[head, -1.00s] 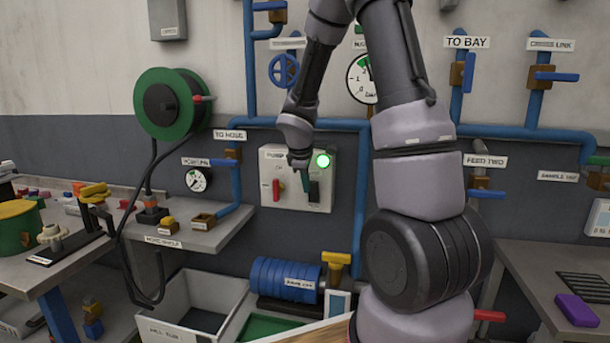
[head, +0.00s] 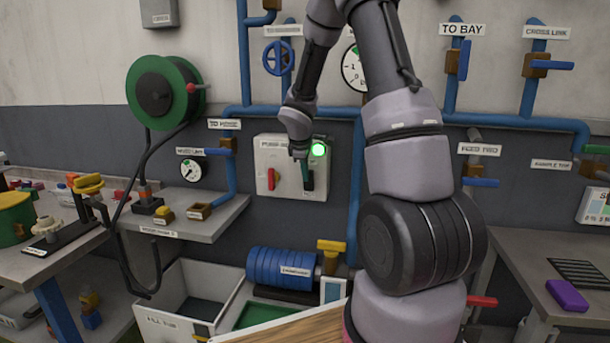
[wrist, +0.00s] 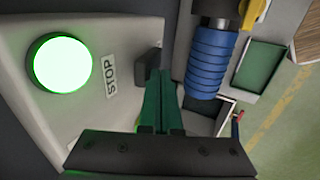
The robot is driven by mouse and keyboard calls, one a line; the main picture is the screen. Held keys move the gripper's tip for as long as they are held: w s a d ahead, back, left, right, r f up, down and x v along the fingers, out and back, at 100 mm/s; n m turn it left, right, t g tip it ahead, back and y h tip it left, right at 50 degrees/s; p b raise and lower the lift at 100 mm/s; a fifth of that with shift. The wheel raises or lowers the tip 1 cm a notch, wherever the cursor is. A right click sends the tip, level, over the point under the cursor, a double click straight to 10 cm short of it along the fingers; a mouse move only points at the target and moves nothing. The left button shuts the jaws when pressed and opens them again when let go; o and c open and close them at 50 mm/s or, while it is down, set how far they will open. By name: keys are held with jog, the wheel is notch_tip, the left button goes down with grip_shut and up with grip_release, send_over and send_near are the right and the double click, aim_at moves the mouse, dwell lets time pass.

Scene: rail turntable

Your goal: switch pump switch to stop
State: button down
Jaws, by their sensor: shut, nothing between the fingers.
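The lamp (wrist: 62,63) is bright in the wrist view, beside a STOP label (wrist: 111,75). A dark switch lever (wrist: 150,66) stands out from the panel past that label. My gripper (wrist: 160,85) has its green fingers shut and empty, with the tips close to the lever. Whether they touch it I cannot tell. In the head view my gripper (head: 304,170) hides part of the lever.
Blue pipes (head: 290,111) run along the wall above and right of the box. A hose reel (head: 163,92) hangs at left above a small shelf (head: 196,215). A blue ribbed cylinder (head: 280,268) and a white tub (head: 165,310) lie below.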

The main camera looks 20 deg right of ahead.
jog(key=shift+w+d+r+g, duration=0.1)
jog(key=shift+w+d+g, duration=0.2)
jog(key=shift+w+g, duration=0.1)
jog(key=shift+r, duration=0.1)
jog(key=shift+r, duration=0.7)
jog(key=shift+s, duration=0.1)
